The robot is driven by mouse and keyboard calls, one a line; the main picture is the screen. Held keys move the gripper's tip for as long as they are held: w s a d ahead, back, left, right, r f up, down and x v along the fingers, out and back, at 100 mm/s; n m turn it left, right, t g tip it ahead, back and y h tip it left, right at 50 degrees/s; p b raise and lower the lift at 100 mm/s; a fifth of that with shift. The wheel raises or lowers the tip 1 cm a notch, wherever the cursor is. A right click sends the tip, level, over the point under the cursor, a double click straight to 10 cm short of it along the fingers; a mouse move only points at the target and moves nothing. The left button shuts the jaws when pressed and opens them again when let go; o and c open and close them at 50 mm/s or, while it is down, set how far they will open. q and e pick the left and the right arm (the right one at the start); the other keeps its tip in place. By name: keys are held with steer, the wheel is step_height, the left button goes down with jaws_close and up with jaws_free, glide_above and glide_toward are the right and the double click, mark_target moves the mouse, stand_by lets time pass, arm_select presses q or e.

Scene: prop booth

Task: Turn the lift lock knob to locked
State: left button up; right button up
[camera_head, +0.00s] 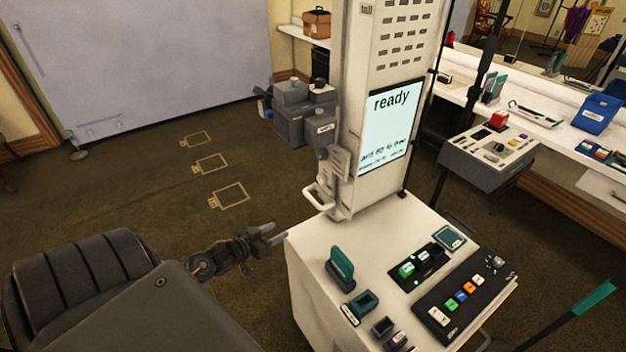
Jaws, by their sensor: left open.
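A white console cabinet (305,262) with a tall column (358,60) stands right of centre. Its top carries a black panel (430,308) with coloured buttons and a small knob-like control (493,263) at the far end. I cannot tell whether this is the lift lock knob, nor read any locked mark. A grey bracket with a pale loop handle (318,199) sits on the column's left side. My left gripper (275,234) is open and empty, just left of the cabinet's back left corner and apart from the controls. My right gripper is not in view.
The column's screen (392,127) reads "ready". A teal upright handle (341,267) and small switches stand on the cabinet top. A second grey console (480,172) with a red button (499,118) is behind right. Open carpet (130,200) lies to the left.

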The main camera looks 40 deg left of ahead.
mark_target(319, 180)
arm_select(q)
steer(key=w+d+r+m+t+h, duration=0.2)
steer(key=w+r+h, duration=0.1)
steer(key=r, duration=1.2)
steer(key=p+x, duration=0.2)
steer(key=x, duration=0.7)
steer(key=shift+w+d+p, duration=0.2)
steer(key=shift+w+p, duration=0.05)
steer(key=shift+p, duration=0.15)
steer(key=shift+w+d, duration=0.2)
steer(key=shift+w, duration=0.5)
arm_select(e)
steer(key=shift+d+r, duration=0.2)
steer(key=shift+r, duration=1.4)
arm_select(q)
steer(key=c, duration=1)
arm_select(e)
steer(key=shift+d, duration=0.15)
